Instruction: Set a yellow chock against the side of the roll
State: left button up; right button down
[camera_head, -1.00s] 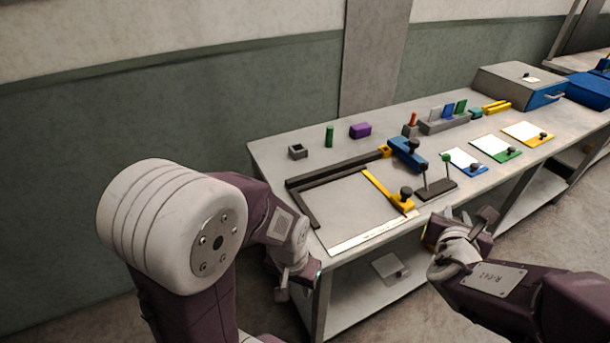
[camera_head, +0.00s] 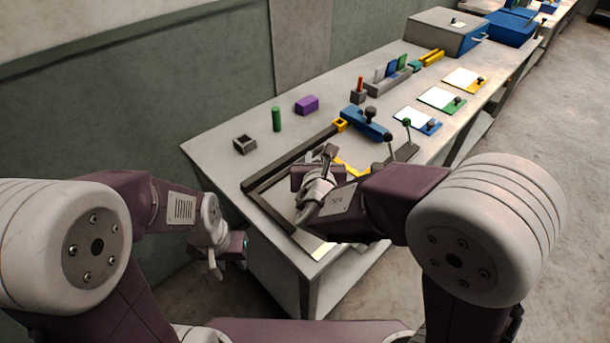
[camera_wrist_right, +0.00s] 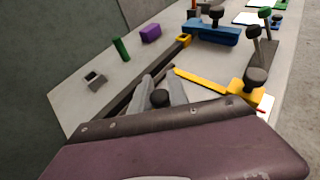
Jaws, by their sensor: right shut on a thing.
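Two yellow bars (camera_head: 432,58) lie side by side at the back of the bench, and may be the chocks. I cannot make out a roll for certain in any view. My right gripper (camera_head: 325,162) is over the dark L-shaped frame, and in the right wrist view its grey fingers (camera_wrist_right: 161,88) are shut about a dark round knob (camera_wrist_right: 160,98). What the knob belongs to is hidden. My left gripper (camera_head: 230,250) hangs low beside the bench's left end, apart from the objects. Its jaws are too small to read.
A yellow arm with a black knob (camera_wrist_right: 245,92) and a blue clamp (camera_head: 365,123) are close by the right gripper. A green cylinder (camera_head: 276,119), purple block (camera_head: 307,105) and grey socket block (camera_head: 245,145) stand along the back. The bench (camera_head: 215,150) is bare around them.

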jog(key=shift+s+a+f, duration=0.1)
jog(key=shift+a+f, duration=0.25)
jog(key=shift+a, duration=0.25)
jog(key=shift+a+f, duration=0.35)
jog(key=shift+a, duration=0.25)
notch_tip(320, 180, down, 4)
jog(key=shift+r+b, duration=0.1)
jog(key=shift+b, duration=0.6)
jog(key=shift+f, duration=0.3)
jog(key=c, duration=1.3)
grip_release()
jog(key=shift+r, duration=0.1)
